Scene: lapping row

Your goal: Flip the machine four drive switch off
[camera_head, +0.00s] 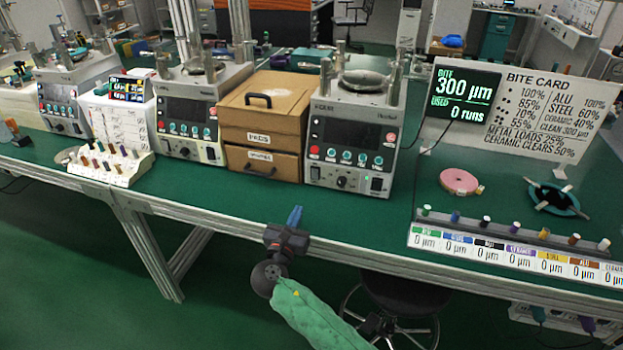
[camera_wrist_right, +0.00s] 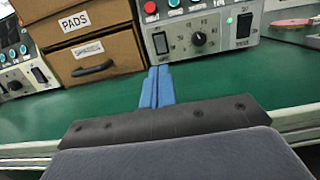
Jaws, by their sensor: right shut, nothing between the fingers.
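The nearest lapping machine (camera_head: 350,140) stands on the green bench, right of the brown drawer boxes. I cannot read a machine number on it. Its lower panel has a left black rocker switch (camera_wrist_right: 160,42), a knob (camera_wrist_right: 199,38) and a right black rocker switch (camera_wrist_right: 244,25) with a lit green lamp (camera_wrist_right: 229,20) beside it. My right gripper (camera_head: 295,215) is shut and empty, its blue fingers together, at the bench's front edge below this machine. In the wrist view the fingers (camera_wrist_right: 157,85) point toward the panel, apart from it. My left gripper is out of view.
Drawer boxes (camera_head: 262,120) marked PADS stand left of the machine; further left are another machine (camera_head: 190,115) and a rack of pegs (camera_head: 105,163). A bite card board (camera_head: 525,110), pink roll (camera_head: 460,181) and row of labelled pegs are at right. The bench strip before the panel is clear.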

